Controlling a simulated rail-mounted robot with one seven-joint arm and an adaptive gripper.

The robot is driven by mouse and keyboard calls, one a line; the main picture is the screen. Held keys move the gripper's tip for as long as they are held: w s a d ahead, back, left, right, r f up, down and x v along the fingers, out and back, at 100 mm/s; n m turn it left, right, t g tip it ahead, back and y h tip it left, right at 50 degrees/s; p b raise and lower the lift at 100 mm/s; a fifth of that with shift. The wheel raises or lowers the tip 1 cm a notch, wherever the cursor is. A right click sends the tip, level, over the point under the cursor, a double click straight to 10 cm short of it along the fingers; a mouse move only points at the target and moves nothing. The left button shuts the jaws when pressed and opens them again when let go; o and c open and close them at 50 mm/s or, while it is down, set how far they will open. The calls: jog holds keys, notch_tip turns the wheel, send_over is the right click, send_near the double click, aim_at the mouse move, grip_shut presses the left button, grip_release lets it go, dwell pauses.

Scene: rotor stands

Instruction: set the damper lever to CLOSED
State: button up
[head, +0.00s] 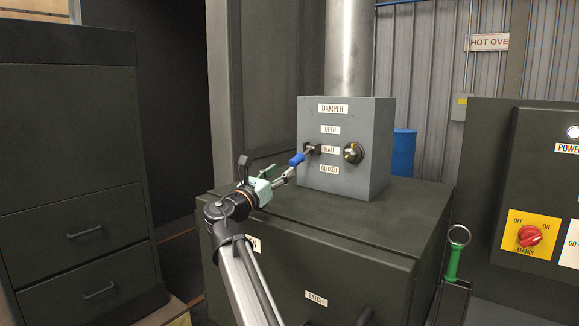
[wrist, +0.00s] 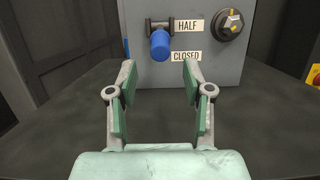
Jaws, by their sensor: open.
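The damper box (head: 345,180) is a grey box with a DAMPER label and OPEN, HALF and CLOSED labels down its front. The damper lever (head: 297,159) has a blue grip and sticks out from the box's front, level with about the HALF label.
A black and yellow knob (head: 353,153) sits right of the lever on the box. The box stands on a dark cabinet (head: 400,215). A green-handled tool (head: 455,258) and a panel with a red MAINS switch (head: 529,236) stand at the right. A drawer cabinet (head: 75,190) is at left.

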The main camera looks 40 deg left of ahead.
jog(key=shift+v, duration=1.85)
